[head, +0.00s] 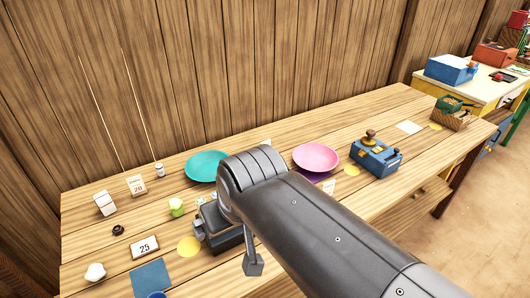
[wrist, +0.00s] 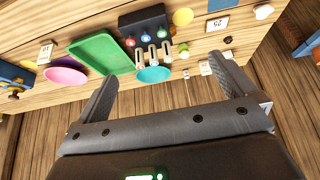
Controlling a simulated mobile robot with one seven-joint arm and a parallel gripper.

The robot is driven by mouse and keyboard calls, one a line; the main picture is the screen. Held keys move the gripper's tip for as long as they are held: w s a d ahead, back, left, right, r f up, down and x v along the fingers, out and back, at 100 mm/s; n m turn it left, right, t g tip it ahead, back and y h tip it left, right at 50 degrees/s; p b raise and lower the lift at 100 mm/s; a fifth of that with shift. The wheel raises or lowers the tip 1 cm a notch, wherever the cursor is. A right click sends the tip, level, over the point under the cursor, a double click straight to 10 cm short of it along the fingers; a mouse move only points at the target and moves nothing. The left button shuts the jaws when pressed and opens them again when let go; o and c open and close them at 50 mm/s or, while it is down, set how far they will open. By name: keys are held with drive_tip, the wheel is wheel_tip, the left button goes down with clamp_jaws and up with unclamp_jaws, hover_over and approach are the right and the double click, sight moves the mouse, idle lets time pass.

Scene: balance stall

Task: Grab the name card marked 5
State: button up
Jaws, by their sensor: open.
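I cannot make out a card marked 5 in either view. A white card reading 25 (head: 145,247) lies at the front left of the table and also shows in the wrist view (wrist: 217,24). A card reading 20 (head: 137,186) stands behind it and also shows in the wrist view (wrist: 205,67). A card that seems to read 10 (wrist: 45,52) stands at the left of the wrist view. A white piece (head: 105,203) left of the 20 card has no readable mark. My gripper (wrist: 165,72) is open and empty, above the table. My arm hides the table's middle in the head view.
A teal plate (head: 206,167), a pink plate (head: 316,157) and a blue box (head: 376,157) stand on the wooden table. A green tray (wrist: 100,54) and a dark box (wrist: 146,22) show in the wrist view. A plank wall rises behind.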

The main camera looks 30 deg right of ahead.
drive_tip(key=shift+c, duration=0.4)
drive_tip(key=c, duration=0.5)
